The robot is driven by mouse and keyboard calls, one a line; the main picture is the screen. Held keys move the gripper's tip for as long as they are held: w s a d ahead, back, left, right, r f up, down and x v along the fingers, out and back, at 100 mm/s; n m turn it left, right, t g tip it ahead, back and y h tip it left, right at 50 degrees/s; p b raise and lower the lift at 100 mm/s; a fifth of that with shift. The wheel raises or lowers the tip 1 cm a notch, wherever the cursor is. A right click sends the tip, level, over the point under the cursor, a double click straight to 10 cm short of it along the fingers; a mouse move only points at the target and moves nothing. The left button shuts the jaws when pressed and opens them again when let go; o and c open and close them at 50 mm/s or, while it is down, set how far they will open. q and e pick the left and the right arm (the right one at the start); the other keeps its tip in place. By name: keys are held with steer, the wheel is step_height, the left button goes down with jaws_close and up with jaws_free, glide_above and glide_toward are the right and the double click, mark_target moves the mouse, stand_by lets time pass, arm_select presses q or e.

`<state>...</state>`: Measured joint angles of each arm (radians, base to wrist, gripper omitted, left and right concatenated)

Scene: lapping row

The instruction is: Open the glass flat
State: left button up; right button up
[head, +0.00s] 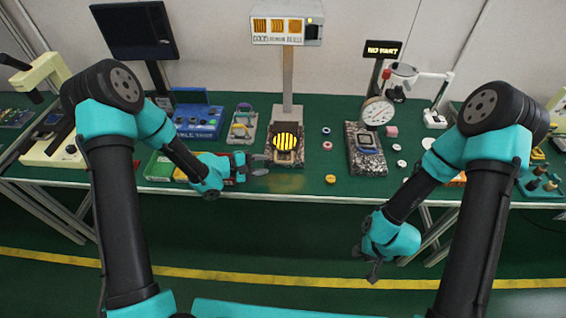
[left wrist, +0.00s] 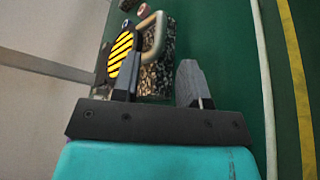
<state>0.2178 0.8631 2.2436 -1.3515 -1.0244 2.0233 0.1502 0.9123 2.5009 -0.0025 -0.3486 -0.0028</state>
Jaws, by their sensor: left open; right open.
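The glass flat (head: 286,141) is a round disc with yellow and black stripes. It stands over a speckled stone block (head: 299,158) at the table's middle, and a pale loop handle (left wrist: 160,28) shows at its near side. The flat also shows in the left wrist view (left wrist: 120,50). My left gripper (head: 261,165) is open and empty, just left of the block; in its wrist view the handle is ahead, between the two finger lines, and I see no contact. My right gripper (head: 372,270) hangs in front of the table, away from the flat, open with nothing seen in it.
A post with a sign box (head: 287,32) rises behind the flat. A dial gauge (head: 376,112) over a second stone block (head: 372,165) stands to the right. A small clamp-like fixture (head: 242,125) stands behind-left. Small rings and a yellow piece (head: 330,179) lie between the blocks.

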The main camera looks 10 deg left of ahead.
mark_target(283, 163)
arm_select(q)
steer(key=x, duration=0.8)
steer(key=shift+c, duration=0.4)
steer(key=c, duration=0.6)
steer(key=shift+s+f, duration=0.1)
jaws_close()
